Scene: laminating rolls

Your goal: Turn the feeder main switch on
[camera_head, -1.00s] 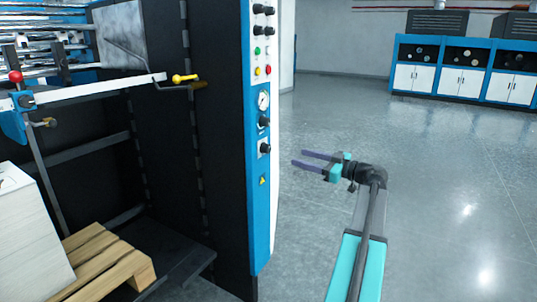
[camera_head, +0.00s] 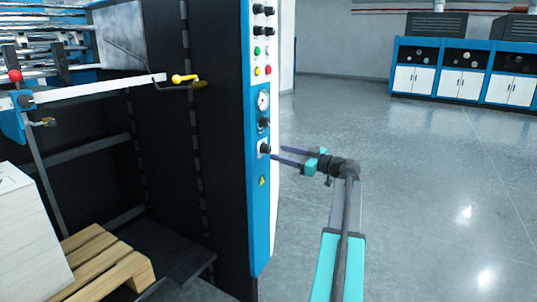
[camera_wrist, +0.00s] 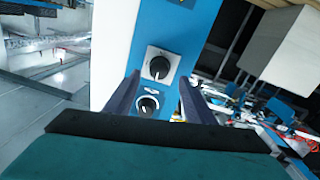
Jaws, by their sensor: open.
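My gripper (camera_head: 279,153) is open and empty, with its two dark fingers pointing at the blue control panel (camera_head: 258,205) of the machine. In the head view its tips are close to the lower black rotary knob (camera_head: 265,148), which sits on a pale square plate. In the wrist view this square-plated knob (camera_wrist: 158,68) shows between the fingertips, and a round-framed knob (camera_wrist: 147,105) shows nearer the palm. The round-framed knob (camera_head: 264,121) is above the other in the head view. I see no touch. No readable label shows which knob is the feeder main switch.
A pressure gauge (camera_head: 263,100), coloured buttons and more knobs are higher on the panel. A yellow-handled crank (camera_head: 186,78) and a wooden pallet (camera_head: 105,262) are to the left. The floor right of the panel is open, with blue-white cabinets (camera_head: 462,80) far back.

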